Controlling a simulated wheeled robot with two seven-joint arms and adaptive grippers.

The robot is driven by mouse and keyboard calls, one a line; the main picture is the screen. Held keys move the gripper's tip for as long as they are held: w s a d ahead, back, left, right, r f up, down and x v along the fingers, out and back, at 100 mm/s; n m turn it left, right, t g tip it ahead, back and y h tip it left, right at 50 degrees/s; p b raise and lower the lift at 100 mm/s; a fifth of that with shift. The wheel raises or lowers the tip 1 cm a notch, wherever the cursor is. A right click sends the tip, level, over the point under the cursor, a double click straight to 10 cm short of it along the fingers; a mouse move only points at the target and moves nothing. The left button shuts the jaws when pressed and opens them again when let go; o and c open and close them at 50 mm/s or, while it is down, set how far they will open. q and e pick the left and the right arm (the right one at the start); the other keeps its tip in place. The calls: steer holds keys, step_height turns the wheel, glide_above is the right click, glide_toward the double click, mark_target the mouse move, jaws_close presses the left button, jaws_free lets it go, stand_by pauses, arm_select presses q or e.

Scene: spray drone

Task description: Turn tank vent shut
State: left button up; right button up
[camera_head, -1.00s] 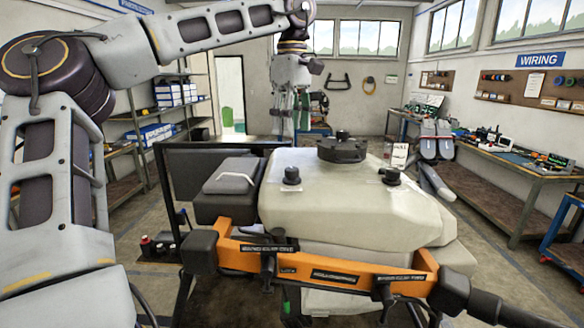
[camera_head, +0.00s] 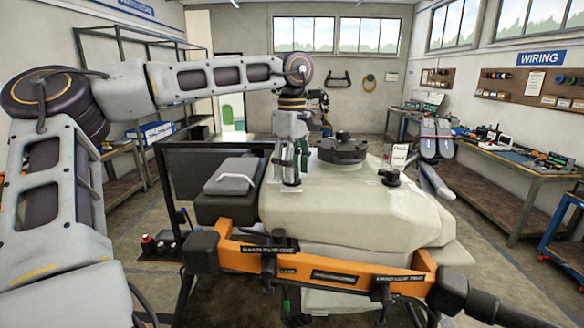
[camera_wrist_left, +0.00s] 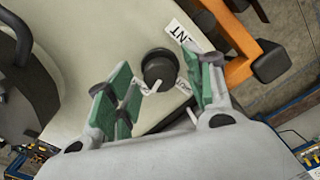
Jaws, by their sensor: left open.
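The tank vent is a black round knob (camera_wrist_left: 160,66) on the pale tank (camera_head: 350,205), with a white tag ending in "NT" (camera_wrist_left: 183,35) beside it in the left wrist view. My left gripper (camera_head: 290,178) is over the left part of the tank top, fingers pointing down. In the left wrist view its green-padded fingers are apart, one on each side of the knob, with gaps visible. I cannot tell whether either finger touches it. In the head view the gripper mostly hides the knob.
A large black cap (camera_head: 342,150) stands on the tank behind the gripper, and another black knob (camera_head: 389,176) is to the right. A dark box with a handle (camera_head: 230,185) is close on the left. The orange frame bar (camera_head: 330,268) runs along the front.

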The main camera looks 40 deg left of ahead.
arm_select(q)
steer(key=shift+f, duration=0.2)
steer(key=c, duration=1)
